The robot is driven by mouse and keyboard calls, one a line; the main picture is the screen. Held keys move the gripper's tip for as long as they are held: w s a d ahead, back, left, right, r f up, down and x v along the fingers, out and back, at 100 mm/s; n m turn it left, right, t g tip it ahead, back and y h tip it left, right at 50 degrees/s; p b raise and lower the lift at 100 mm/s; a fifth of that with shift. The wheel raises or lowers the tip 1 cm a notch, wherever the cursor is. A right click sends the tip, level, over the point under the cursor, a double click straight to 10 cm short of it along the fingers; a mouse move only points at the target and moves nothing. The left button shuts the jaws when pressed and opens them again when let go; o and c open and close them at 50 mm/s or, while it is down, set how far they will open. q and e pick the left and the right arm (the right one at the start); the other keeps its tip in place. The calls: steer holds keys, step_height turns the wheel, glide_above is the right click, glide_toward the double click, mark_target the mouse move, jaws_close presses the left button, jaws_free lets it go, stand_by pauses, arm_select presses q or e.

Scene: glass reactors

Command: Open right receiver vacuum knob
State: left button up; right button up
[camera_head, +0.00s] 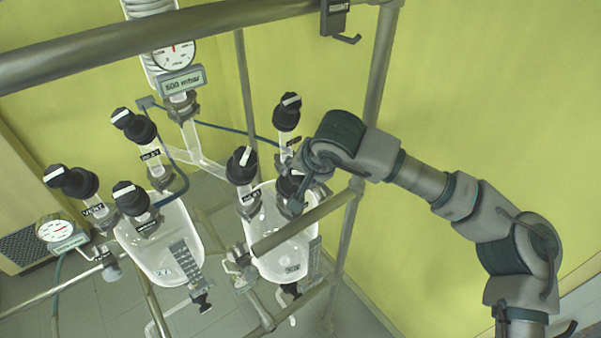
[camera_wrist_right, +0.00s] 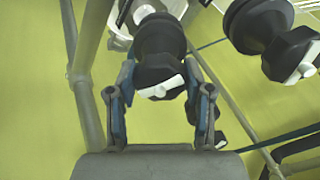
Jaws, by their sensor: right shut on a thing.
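The right receiver (camera_head: 285,240) is a glass vessel in the metal frame, with several black knobs with white marks above it. My right gripper (camera_head: 298,190) is at the black knob on the right side of this receiver and partly hides it; its label cannot be read. In the right wrist view, this black knob (camera_wrist_right: 162,62) with a white bar sits between the two fingers of my right gripper (camera_wrist_right: 161,95), which is shut on it. Another black knob (camera_head: 242,165) stands just to the left. My left gripper is not in view.
The left receiver (camera_head: 160,240) has its own black knobs. A taller black knob (camera_head: 287,112) stands behind my right gripper. A frame post (camera_head: 350,220) and rail (camera_head: 305,222) run close to my right wrist. A display (camera_head: 182,82) reads about 600 mbar.

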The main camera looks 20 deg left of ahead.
steer(key=shift+n, duration=0.3)
steer(key=o, duration=1.2)
steer(key=shift+w, duration=0.1)
steer(key=shift+c, duration=0.2)
steer(key=shift+r, duration=0.35)
steer(key=v, duration=1.1)
steer(key=shift+d, duration=0.15)
